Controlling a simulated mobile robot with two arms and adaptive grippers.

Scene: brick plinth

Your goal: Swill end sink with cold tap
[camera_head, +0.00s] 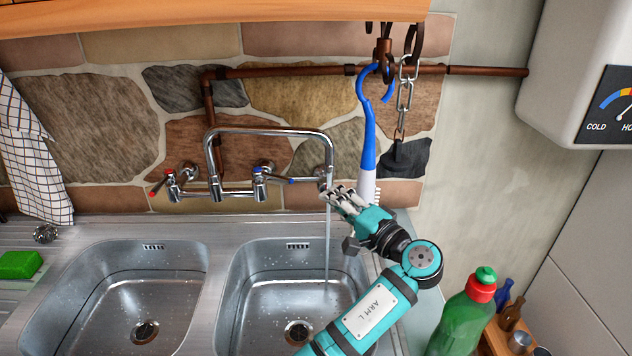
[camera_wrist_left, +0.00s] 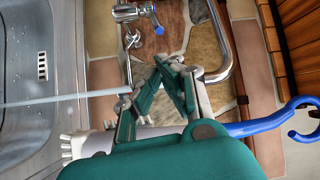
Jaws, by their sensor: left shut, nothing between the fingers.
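The mixer tap's spout (camera_head: 270,132) arches over the right sink (camera_head: 225,315), and a thin stream of water (camera_head: 327,235) falls from it into that sink. The cold tap (camera_head: 260,185) has a blue lever pointing right; it also shows in the left wrist view (camera_wrist_left: 135,12). My left gripper (camera_head: 338,196) is shut and empty beside the spout's lower end. In the left wrist view its fingers (camera_wrist_left: 168,66) are close to the spout (camera_wrist_left: 225,60); I cannot tell whether they touch. The water stream (camera_wrist_left: 60,99) runs left there. My right gripper is out of view.
A blue-handled brush (camera_head: 368,140) hangs on a hook just behind my gripper, beside a chain (camera_head: 404,95). The red-marked hot tap (camera_head: 172,186) is at the left. A left sink (camera_head: 40,315), green sponge (camera_head: 18,265) and green bottle (camera_head: 465,315) flank the workspace.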

